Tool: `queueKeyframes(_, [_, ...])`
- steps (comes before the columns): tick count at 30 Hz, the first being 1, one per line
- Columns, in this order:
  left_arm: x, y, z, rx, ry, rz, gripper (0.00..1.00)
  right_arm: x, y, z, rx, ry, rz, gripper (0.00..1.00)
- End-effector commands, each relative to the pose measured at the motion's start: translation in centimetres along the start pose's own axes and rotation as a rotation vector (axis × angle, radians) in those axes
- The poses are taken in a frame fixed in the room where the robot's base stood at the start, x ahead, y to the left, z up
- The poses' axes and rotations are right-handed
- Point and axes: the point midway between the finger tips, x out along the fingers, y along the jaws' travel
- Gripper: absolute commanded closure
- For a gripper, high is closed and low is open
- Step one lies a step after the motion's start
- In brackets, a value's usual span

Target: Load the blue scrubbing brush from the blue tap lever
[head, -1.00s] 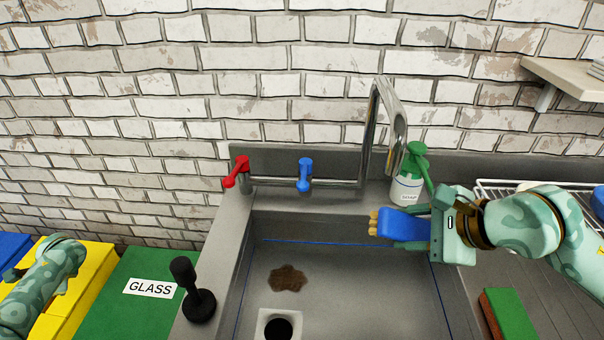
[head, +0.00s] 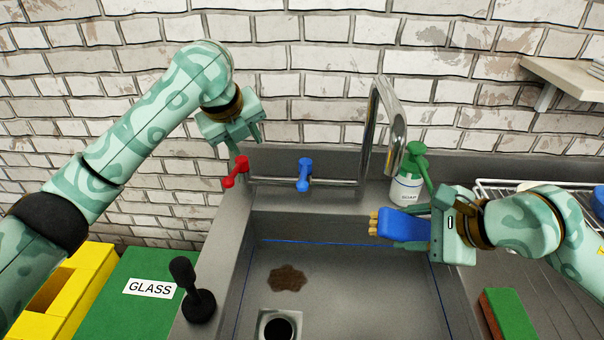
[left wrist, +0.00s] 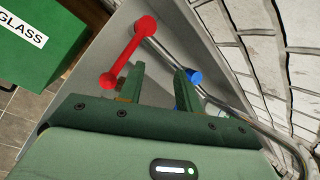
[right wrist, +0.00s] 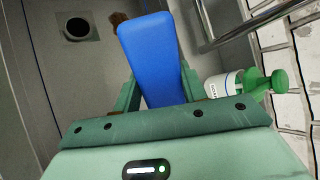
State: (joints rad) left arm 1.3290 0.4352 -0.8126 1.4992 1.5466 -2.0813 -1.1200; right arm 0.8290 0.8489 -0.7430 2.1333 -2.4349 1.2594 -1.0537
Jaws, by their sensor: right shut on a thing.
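The blue scrubbing brush (head: 404,225) is in my right gripper (head: 415,228), held level above the right part of the sink with its pale bristles pointing left. The right wrist view shows the blue brush back (right wrist: 153,55) between the fingers. The blue tap lever (head: 305,174) is on the chrome pipe behind the sink; it also shows in the left wrist view (left wrist: 192,77). My left gripper (head: 248,146) is open and empty above the red tap lever (head: 235,172). In the left wrist view the red lever (left wrist: 128,55) lies beyond the left finger.
A chrome spout (head: 384,130) rises between the blue lever and a soap bottle (head: 406,187). A black plunger (head: 193,292) stands at the sink's left edge beside a green GLASS bin (head: 130,270). A brown stain (head: 288,278) lies in the sink (head: 350,300). A green sponge (head: 510,312) is at right.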

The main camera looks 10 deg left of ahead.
Motion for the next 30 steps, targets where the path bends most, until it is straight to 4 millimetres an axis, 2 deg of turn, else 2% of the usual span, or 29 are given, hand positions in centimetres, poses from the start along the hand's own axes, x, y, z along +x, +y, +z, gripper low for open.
queueKeyframes(1, [-1.3,-1.8,-1.6,0.086,0.015,-0.016,0.66,0.0,0.0,0.0,0.000,0.000,-0.001,0.77])
queueKeyframes(4, [-3.3,-4.2,-4.7,0.247,0.049,-0.031,0.66,0.0,0.0,0.0,0.000,0.000,-0.001,0.77])
queueKeyframes(9, [-5.3,-6.1,-8.0,0.421,0.081,-0.037,0.66,0.0,0.0,0.0,0.000,0.000,-0.001,0.77])
queueKeyframes(12, [-5.2,-6.5,-8.9,0.461,0.091,-0.035,0.66,0.0,0.0,0.0,0.000,0.000,-0.001,0.77])
queueKeyframes(16, [-3.4,-6.5,-9.3,0.466,0.096,-0.035,0.66,0.0,0.0,0.0,0.000,0.000,0.000,0.77])
queueKeyframes(24, [2.5,-6.5,-9.8,0.462,0.096,-0.034,0.66,0.0,0.0,0.0,0.000,0.000,-0.001,0.77])
queueKeyframes(30, [5.4,-6.6,-10.0,0.462,0.094,-0.036,0.66,0.0,0.0,0.0,0.000,0.000,-0.001,0.77])
